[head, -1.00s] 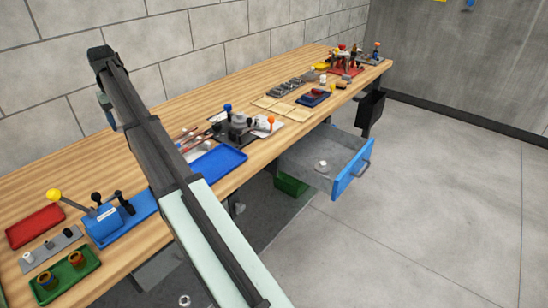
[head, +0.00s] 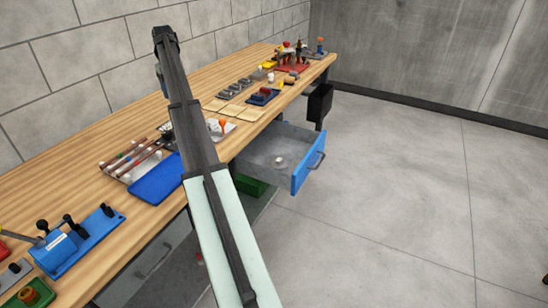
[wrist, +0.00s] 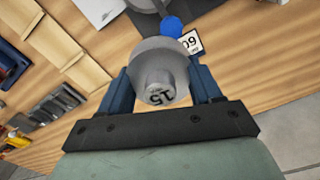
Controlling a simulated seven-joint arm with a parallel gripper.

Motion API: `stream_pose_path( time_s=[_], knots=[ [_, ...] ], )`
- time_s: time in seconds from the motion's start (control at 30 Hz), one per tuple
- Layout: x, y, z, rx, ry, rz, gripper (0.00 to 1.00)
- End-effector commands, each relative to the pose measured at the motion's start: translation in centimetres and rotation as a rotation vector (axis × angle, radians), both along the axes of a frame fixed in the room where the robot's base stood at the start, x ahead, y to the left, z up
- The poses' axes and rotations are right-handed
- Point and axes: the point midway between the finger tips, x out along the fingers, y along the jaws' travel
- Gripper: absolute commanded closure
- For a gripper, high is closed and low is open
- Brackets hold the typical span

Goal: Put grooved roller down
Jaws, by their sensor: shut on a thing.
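The grey grooved roller (wrist: 158,60), marked "15" on its end stub, is between the blue fingers of my gripper (wrist: 161,84) in the wrist view. The gripper is shut on it. The roller appears above the wooden bench; whether it touches anything beneath is hidden.
The wooden bench (head: 85,140) runs along the wall. A blue tray (head: 157,178) lies left of my arm. An open drawer (head: 308,170) holds a small round light-coloured part (head: 279,161). Pale wooden boards (wrist: 58,47) lie left of the roller.

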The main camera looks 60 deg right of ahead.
Motion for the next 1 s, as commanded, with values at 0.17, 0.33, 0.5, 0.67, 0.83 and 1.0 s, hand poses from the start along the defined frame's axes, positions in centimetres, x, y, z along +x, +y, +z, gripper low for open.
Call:
stream_pose_path(
  time_s=[0.17, 0.33, 0.5, 0.67, 0.83, 1.0],
  knots=[
    [-3.5, -7.5, 0.1, 0.000, 0.000, -0.048, 0.77],
    [-7.6, -13.8, -0.3, 0.000, 0.000, -0.090, 0.77],
    [-12.4, -19.3, -1.4, 0.000, 0.001, -0.131, 0.77],
    [-17.6, -23.6, -3.3, 0.000, 0.001, -0.170, 0.77],
    [-23.6, -27.0, -6.3, 0.001, 0.001, -0.206, 0.77],
    [-29.6, -29.1, -10.3, 0.001, 0.001, -0.217, 0.77]
  ],
)
